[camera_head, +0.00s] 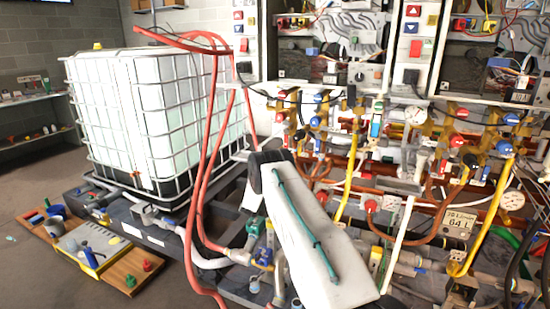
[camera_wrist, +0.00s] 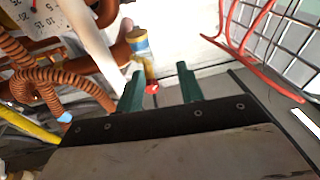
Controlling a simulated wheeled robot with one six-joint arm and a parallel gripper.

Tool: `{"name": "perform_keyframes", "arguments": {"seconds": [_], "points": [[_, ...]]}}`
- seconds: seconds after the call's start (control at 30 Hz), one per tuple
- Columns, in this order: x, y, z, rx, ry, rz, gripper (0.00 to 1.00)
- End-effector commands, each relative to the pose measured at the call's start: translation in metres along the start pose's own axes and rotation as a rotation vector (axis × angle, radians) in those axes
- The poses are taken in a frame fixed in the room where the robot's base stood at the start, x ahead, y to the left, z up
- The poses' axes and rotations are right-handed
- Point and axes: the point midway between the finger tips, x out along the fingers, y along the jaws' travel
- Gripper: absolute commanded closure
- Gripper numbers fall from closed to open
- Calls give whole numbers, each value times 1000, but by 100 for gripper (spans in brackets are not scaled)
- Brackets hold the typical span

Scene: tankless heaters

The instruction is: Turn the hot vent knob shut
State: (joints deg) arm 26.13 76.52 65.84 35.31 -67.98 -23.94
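My gripper (camera_wrist: 160,69) shows in the wrist view with its two green fingers apart and nothing held between them. A small red knob (camera_wrist: 152,88) on a brass fitting (camera_wrist: 148,68) appears between the fingers, nearer the left one. I cannot tell its depth or whether it is the hot vent knob. In the head view, several red knobs, such as one at the right (camera_head: 462,114) and one lower down (camera_head: 372,206), sit among the pipes. No label there marks the hot vent. My white arm link hides part of the pipework, and my fingers cannot be made out there.
A white caged tank (camera_head: 150,125) stands at the left. Red hoses (camera_head: 205,165) hang beside my arm. Copper pipes, yellow pipes (camera_head: 480,225) and gauges crowd the right. In the wrist view, ribbed copper hose (camera_wrist: 50,82) and a white pipe (camera_wrist: 90,35) lie left of the fingers.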

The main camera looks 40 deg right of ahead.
Motion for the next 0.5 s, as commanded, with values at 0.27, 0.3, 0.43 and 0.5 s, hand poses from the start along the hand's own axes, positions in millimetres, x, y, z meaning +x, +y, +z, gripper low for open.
{"name": "perform_keyframes", "arguments": {"seconds": [0.27,0.3,0.43,0.5], "points": [[8,23,-50,-33,218,137,63],[11,24,-51,-34,222,139,63],[30,27,-56,-34,224,140,63],[42,28,-58,-34,223,139,63]]}}
